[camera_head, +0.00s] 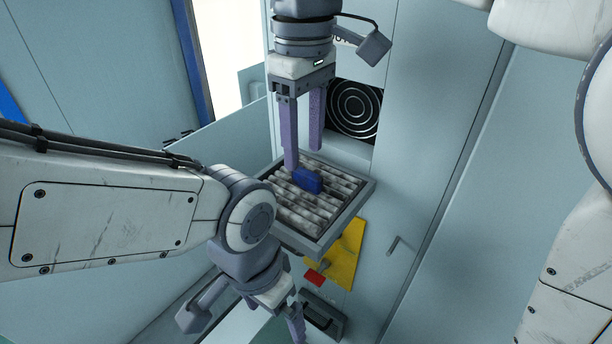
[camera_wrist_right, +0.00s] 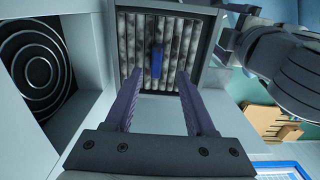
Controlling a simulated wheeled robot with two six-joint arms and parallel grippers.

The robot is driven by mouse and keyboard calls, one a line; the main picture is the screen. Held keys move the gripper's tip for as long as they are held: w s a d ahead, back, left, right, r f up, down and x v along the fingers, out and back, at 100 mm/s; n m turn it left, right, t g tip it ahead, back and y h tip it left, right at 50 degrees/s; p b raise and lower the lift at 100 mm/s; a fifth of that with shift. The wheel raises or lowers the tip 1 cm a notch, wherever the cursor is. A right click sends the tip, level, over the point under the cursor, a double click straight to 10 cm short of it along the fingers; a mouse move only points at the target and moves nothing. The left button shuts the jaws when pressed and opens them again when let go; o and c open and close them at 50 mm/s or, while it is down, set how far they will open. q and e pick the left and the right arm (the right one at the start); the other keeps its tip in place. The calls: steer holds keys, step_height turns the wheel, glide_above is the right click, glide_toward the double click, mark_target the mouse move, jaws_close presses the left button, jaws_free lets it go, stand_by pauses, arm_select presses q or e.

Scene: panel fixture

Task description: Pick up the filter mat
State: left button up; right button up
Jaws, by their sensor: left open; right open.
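The filter mat (camera_head: 333,186) is a grey, dirty pleated pad in a grey frame (camera_head: 366,190), with a blue grip tab (camera_head: 308,181) on it. In the right wrist view the filter mat (camera_wrist_right: 185,45) is ahead, its blue tab (camera_wrist_right: 156,63) roughly in line with the gap between my fingers. My right gripper (camera_head: 304,160) is open, fingers pointing down at the mat close to the tab; contact cannot be told. It also shows in the right wrist view (camera_wrist_right: 159,75), empty. My left gripper (camera_head: 297,328) is open below the frame, its tips partly cut off by the picture edge.
A round fan grille (camera_head: 355,108) is behind the frame. An open light-blue door panel (camera_head: 225,140) stands at the left. Below the frame are a yellow plate (camera_head: 346,255), a red piece (camera_head: 315,278) and a dark handle (camera_head: 322,315). A small lever (camera_head: 395,244) sticks out at right.

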mark_target(307, 172)
steer(key=shift+w+d+f+p, duration=0.1)
steer(key=shift+f+p, duration=0.1)
steer(key=shift+f, duration=1)
steer(key=shift+w+d+f+p, duration=0.1)
steer(key=shift+f+p, duration=0.05)
steer(key=shift+f, duration=1)
jaws_close()
